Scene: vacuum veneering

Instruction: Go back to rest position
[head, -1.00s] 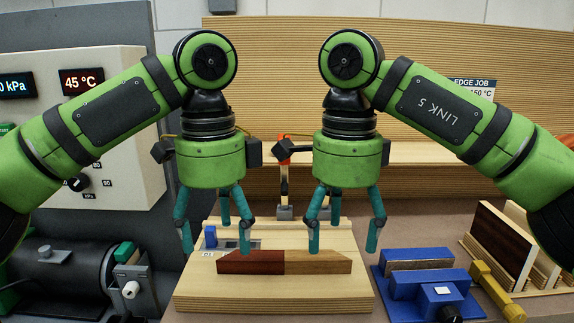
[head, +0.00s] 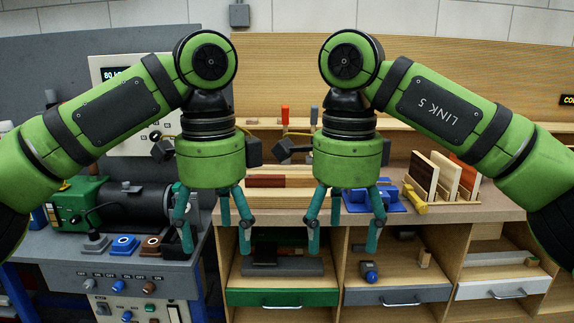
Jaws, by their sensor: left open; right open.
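My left gripper (head: 217,236) hangs open and empty at the left of centre in the head view, fingers pointing down. My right gripper (head: 342,236) hangs open and empty to its right, in the same pose. Both are held up in front of the bench, and their fingers cover parts of the bench edge and shelves behind. Between them, a dark red wooden piece (head: 266,181) lies on a pale board (head: 290,196) on the bench top. The grippers are apart from both.
A blue device (head: 392,200) and upright veneer panels (head: 447,176) stand on the bench at right. A green and black pump (head: 130,203) stands on the left counter. Below are open shelves with a green drawer (head: 282,297) and a grey drawer (head: 398,295).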

